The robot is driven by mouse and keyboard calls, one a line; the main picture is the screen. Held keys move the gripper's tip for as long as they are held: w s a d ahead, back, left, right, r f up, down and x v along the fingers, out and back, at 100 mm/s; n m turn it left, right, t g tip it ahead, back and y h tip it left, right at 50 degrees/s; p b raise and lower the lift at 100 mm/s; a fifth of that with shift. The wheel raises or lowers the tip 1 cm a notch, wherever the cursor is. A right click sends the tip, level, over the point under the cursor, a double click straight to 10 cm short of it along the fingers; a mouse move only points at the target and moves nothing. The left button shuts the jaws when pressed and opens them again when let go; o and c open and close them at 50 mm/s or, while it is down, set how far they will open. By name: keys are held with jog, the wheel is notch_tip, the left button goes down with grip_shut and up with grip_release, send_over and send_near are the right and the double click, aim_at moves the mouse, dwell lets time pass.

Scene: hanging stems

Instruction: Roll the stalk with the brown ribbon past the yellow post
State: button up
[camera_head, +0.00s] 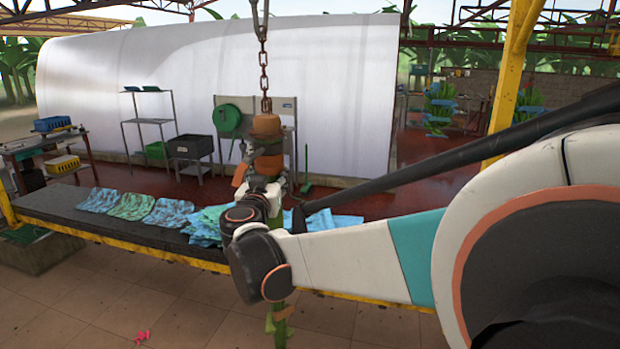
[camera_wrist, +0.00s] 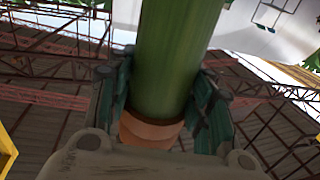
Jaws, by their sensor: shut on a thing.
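The green stalk (camera_head: 279,333) hangs from a rusty chain (camera_head: 263,70) in the middle of the head view. Brown-orange wrapping (camera_head: 268,163) shows near its top, with a loose end to the left. My gripper (camera_head: 268,190) is at the upper part of the stalk, and my wrist hides much of it. In the wrist view the stalk (camera_wrist: 176,60) runs between the two dark fingers of my gripper (camera_wrist: 162,98), which are shut on it. A brown band (camera_wrist: 150,132) circles it near the palm. The yellow post (camera_head: 511,80) stands to the right, behind my arm.
A long dark bench (camera_head: 150,225) with a yellow edge and blue and green sheets (camera_head: 168,212) lies behind the stalk. A dark bin (camera_head: 190,147), a rack (camera_head: 148,122) and a white curved cover (camera_head: 330,90) stand beyond. Tiled floor is open in front.

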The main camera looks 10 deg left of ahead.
jog(key=d, duration=0.7)
jog(key=shift+s+d, duration=0.25)
jog(key=shift+s, duration=0.1)
jog(key=o, duration=1.5)
